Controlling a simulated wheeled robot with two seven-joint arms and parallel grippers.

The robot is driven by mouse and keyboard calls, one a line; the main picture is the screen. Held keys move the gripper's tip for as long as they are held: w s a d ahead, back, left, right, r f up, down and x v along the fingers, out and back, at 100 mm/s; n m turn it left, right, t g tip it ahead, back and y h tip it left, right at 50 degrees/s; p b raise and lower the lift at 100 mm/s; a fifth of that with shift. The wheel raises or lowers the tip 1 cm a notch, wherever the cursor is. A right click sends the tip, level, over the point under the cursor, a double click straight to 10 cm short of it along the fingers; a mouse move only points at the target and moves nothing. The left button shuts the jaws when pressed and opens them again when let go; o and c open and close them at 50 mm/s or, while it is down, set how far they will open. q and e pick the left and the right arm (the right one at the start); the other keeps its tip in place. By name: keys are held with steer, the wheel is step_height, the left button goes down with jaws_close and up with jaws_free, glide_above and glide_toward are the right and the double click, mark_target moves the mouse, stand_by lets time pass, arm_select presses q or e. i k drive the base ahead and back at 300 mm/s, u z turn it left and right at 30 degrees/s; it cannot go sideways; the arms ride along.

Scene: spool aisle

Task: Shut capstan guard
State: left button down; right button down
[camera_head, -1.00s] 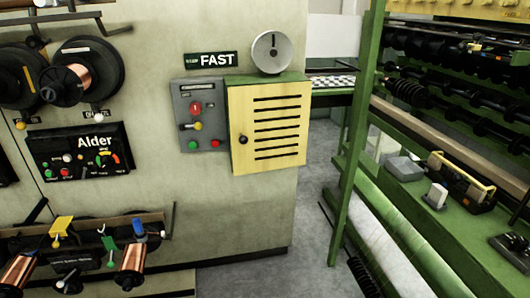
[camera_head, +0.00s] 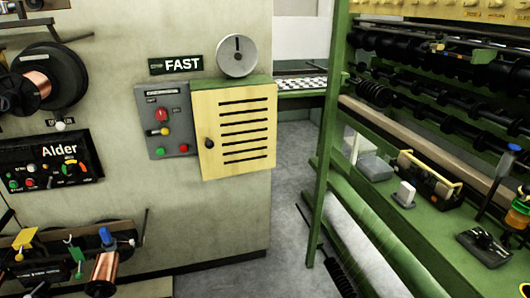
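A pale yellow slotted door (camera_head: 237,130) with a dark round knob (camera_head: 209,143) near its left edge fronts a green box on the beige wall. It looks like the capstan guard. It appears to lie over the box front, but I cannot tell whether it is fully shut or slightly ajar. A grey disc (camera_head: 237,56) with a dark mark stands just above the box. Neither of my grippers shows in the head view.
A grey control box (camera_head: 167,121) with red, yellow and green controls adjoins the guard's left side under a FAST sign (camera_head: 176,64). Copper spools (camera_head: 105,268) project at left. A green rack (camera_head: 440,215) with rollers stands at right. Grey floor (camera_head: 290,230) lies clear between wall and rack.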

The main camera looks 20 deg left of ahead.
mark_target(236, 128)
steer(key=z, duration=0.05)
steer(key=i, duration=1.4)
steer(key=u, duration=2)
